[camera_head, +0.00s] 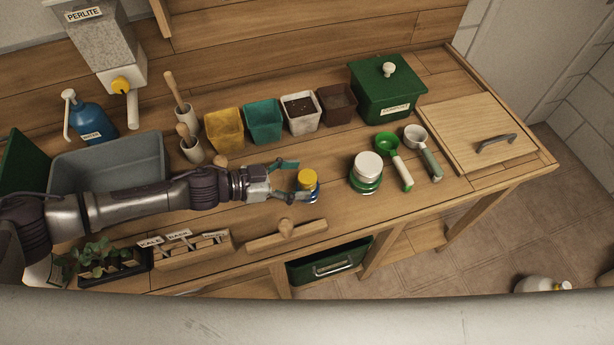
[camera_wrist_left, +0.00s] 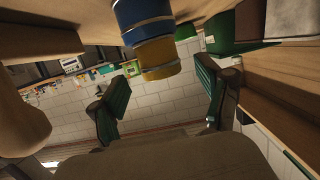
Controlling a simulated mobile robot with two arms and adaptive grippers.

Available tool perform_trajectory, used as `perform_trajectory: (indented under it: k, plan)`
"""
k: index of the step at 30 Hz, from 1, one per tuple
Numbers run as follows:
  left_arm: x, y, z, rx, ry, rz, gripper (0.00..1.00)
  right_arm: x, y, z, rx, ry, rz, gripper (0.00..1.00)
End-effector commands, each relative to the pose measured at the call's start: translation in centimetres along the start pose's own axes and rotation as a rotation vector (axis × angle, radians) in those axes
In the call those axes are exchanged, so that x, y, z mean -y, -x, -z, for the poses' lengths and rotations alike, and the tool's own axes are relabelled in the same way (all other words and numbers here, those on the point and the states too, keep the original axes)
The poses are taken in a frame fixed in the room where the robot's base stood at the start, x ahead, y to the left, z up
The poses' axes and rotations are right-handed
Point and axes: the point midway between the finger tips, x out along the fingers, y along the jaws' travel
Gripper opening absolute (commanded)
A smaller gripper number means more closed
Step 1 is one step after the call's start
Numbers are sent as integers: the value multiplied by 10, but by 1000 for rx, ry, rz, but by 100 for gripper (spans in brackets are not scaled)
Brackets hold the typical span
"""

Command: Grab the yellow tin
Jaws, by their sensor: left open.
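The yellow tin (camera_head: 308,179), with a yellow upper part and a blue lower part, stands upright on the wooden bench in the head view. In the left wrist view the tin (camera_wrist_left: 158,58) appears upside down at the top. My left gripper (camera_head: 293,180) comes in from the left, with green-tipped fingers spread open. The tin is at the finger ends, and the fingers are not closed on it. In the left wrist view the open left gripper (camera_wrist_left: 160,90) has a finger on each side, with the tin above the gap. My right gripper is not in view.
A white-lidded green jar (camera_head: 367,168) stands right of the tin, with green (camera_head: 392,158) and white (camera_head: 423,148) scoops beyond. Coloured pots (camera_head: 263,122) stand behind. A wooden tamper (camera_head: 286,235) lies in front. Bare bench lies between tin and jar.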

Motion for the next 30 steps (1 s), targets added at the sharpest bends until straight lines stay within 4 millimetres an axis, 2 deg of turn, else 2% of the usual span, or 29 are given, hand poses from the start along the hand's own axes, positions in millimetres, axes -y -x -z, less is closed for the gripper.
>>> perform_trajectory:
  k: [1, 6, 14, 25, 27, 30]
  plan:
    - [1, -8, 6, -1, 0, -1, 77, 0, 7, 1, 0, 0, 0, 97]
    - [1, -26, 2, 0, 1, 0, 77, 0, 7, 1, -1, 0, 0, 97]
    - [1, -27, 1, 0, 1, 1, 75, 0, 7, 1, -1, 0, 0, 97]
    - [1, -27, 1, 0, 1, 0, 13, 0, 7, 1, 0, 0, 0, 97]
    - [1, -27, 2, -1, 1, 0, 5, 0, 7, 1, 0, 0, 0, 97]
    - [1, -27, 2, -1, 1, 0, 5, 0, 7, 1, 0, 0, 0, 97]
